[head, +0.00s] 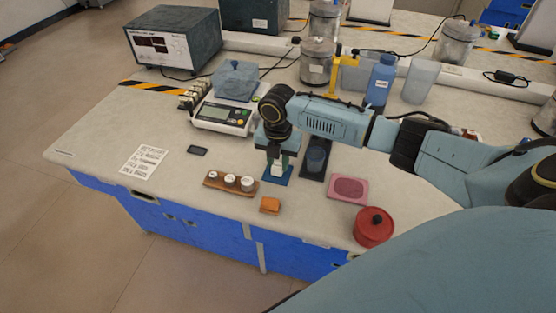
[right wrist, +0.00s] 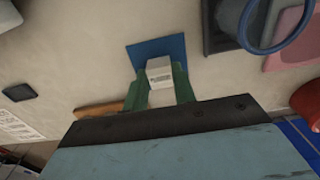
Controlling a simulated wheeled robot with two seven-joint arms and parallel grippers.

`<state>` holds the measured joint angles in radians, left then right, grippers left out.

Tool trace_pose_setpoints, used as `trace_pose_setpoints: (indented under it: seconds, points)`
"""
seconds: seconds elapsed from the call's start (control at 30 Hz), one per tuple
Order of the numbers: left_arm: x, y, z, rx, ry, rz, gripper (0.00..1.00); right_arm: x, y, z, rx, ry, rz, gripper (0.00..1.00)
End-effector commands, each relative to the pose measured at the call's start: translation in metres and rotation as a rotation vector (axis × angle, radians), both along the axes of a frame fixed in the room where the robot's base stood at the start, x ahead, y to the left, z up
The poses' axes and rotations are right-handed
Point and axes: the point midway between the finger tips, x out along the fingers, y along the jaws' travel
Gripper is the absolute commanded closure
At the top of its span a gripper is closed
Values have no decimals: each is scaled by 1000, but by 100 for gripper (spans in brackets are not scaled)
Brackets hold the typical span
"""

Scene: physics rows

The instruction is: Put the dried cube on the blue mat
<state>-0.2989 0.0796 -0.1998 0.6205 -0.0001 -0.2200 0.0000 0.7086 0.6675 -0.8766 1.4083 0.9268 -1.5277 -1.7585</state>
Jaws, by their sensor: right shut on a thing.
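A white cube (right wrist: 160,70) with small dark print is between the green fingers of my right gripper (right wrist: 163,88), which is shut on it. In the head view, the right gripper (head: 277,166) points down and the cube shows pale between its fingertips. The blue mat (head: 283,182) lies on the bench directly beneath. In the right wrist view, the blue mat (right wrist: 146,50) shows behind and around the cube. I cannot tell whether the cube touches the mat or is just above it. My left gripper is not in view.
An orange block (head: 270,205) lies in front. A scale (head: 222,116) stands behind.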

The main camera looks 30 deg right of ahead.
Motion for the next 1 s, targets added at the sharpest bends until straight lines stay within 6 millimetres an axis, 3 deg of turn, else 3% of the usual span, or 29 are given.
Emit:
trace_pose_setpoints:
  seconds: [0.03, 0.2, 0.57, 1.0]
  points:
    - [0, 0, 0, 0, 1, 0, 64, 0, 0, -2, 0, 1, 0, 72]
    - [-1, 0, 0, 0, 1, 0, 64, 0, 0, -1, -1, 1, 0, 52]
    - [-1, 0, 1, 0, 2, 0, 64, 0, 0, 5, 0, 0, 0, 52]
    - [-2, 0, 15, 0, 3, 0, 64, 1, 0, 92, 0, -3, 0, 52]
